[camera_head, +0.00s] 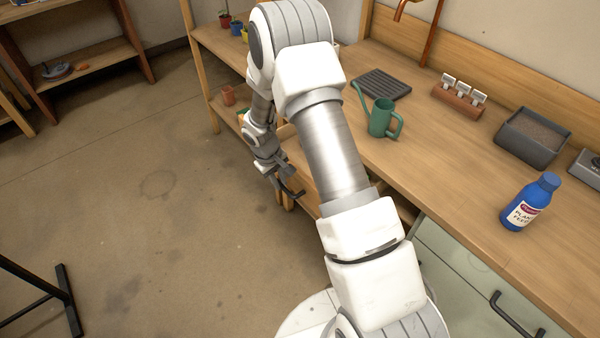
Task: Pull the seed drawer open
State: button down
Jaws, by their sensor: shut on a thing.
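My gripper (275,173) is low in front of the workbench, left of the middle of the picture. It is shut on what looks like a dark bar handle (293,191). The handle appears to belong to a wooden drawer front under the bench, which I take to be the seed drawer. My arm hides most of that drawer, so I cannot tell how far it stands open. The exact contact between the fingers and the handle is small and hard to see.
On the bench (440,160) are a green watering can (381,118), a dark ribbed tray (381,84), a wooden label block (458,99), a soil tray (532,136) and a blue plant feed bottle (530,203). A green cabinet (470,285) stands lower right. The floor at left is mostly clear.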

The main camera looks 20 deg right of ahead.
jog(key=s+a+b, duration=0.3)
jog(key=s+a, duration=0.1)
jog(key=a, duration=0.7)
jog(key=shift+a, duration=0.1)
jog(key=c, duration=0.8)
grip_release()
jog(key=shift+c, duration=0.2)
jog(key=s+a+r+p, duration=0.1)
jog(key=a+r, duration=0.2)
jog(key=r, duration=1.4)
jog(key=shift+p, duration=0.3)
jog(key=shift+s+r, duration=0.1)
jog(key=shift+r, duration=0.05)
jog(key=s+d+r+m+t+y+p, duration=0.1)
jog(key=s+d+r+m+t, duration=0.1)
jog(key=s+d+r, duration=0.6)
jog(key=s+d+r+m+t+y, duration=0.1)
jog(key=s+d+r, duration=0.3)
jog(key=s+r, duration=0.45)
jog(key=s+d+r+m+t, duration=0.1)
jog(key=s+d+r, duration=0.1)
jog(key=s, duration=0.3)
jog(key=shift+s+r+t, duration=0.3)
jog(key=shift+r+t, duration=0.1)
jog(key=shift+r, duration=0.05)
